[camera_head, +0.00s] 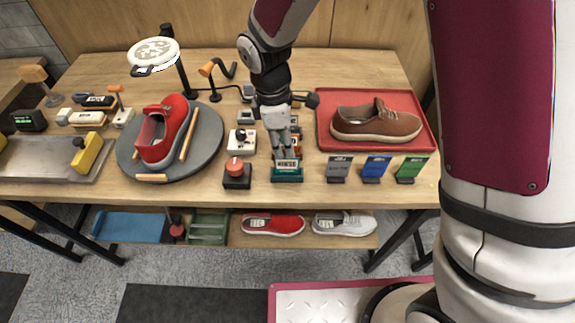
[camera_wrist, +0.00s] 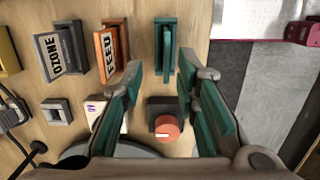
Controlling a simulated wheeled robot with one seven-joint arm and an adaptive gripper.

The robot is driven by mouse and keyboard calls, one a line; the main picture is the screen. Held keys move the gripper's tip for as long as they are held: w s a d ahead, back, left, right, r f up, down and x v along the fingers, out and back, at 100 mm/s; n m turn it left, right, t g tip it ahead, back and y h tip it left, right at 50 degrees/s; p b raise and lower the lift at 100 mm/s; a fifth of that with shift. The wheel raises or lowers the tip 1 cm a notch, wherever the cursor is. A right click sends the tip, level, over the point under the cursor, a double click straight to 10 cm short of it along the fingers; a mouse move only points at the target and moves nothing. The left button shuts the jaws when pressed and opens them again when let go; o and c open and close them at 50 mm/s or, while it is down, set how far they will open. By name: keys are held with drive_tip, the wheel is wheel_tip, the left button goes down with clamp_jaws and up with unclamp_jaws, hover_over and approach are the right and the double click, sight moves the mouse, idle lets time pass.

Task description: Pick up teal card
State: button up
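The teal card (camera_wrist: 167,48) stands upright in a teal holder (camera_head: 288,176) near the table's front edge. Its white label shows in the head view; in the wrist view I see it nearly edge-on. My gripper (camera_wrist: 160,72) points down over this spot, its teal-padded fingers apart. In the wrist view the card lies between the lines of the two fingers, a little beyond the tips, with gaps on both sides. In the head view my gripper (camera_head: 286,152) overlaps the card's upper part. I cannot tell how far above or around the card the fingertips are.
An orange card (camera_wrist: 108,52) and a grey card (camera_wrist: 62,52) stand close beside it. A black box with a red knob (camera_head: 237,172) is left of the holder. Grey, blue and green cards (camera_head: 376,168) stand right, before a red tray (camera_head: 425,135) with a brown shoe.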

sight(287, 168)
drive_tip(key=shift+s+d+f+p, duration=0.1)
drive_tip(key=shift+s+f+p, duration=0.05)
drive_tip(key=shift+f, duration=0.8)
drive_tip(key=shift+s+d+f+p, duration=0.1)
drive_tip(key=shift+d+f+p, duration=0.1)
drive_tip(key=shift+f, duration=0.8)
drive_tip(key=shift+s+d+f+p, duration=0.1)
drive_tip(key=shift+s+f+p, duration=0.05)
drive_tip(key=shift+f, duration=0.8)
drive_tip(key=shift+c, duration=0.3)
clamp_jaws()
